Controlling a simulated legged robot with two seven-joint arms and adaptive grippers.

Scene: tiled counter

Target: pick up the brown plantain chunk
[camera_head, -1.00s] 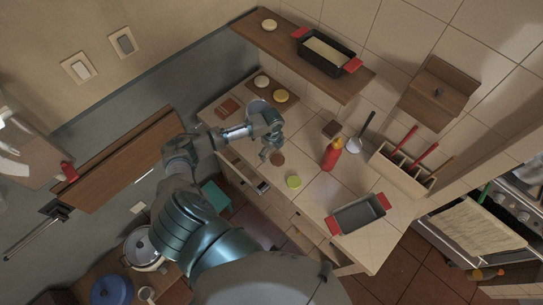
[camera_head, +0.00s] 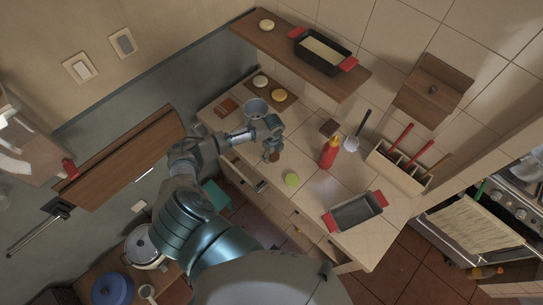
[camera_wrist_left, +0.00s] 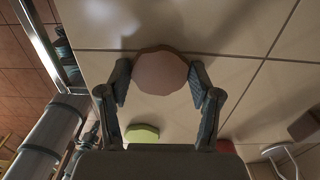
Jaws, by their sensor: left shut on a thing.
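The brown plantain chunk (camera_wrist_left: 160,72) is a short round piece with a pale pinkish face and a brown rim. In the wrist view it sits between the two fingertips of my left gripper (camera_wrist_left: 160,82), which is shut on it. In the head view the left gripper (camera_head: 271,154) points down at the counter, and the chunk (camera_head: 275,157) shows only in part beneath its fingers. Whether the chunk touches the counter I cannot tell. My right gripper is not in view.
A green piece (camera_head: 291,179) lies on the tiled counter just in front of the gripper. A red bottle (camera_head: 330,153) stands to the right, with a grey red-handled pan (camera_head: 357,212) beyond. A bowl (camera_head: 256,109) stands behind the gripper. Counter between gripper and pan is mostly clear.

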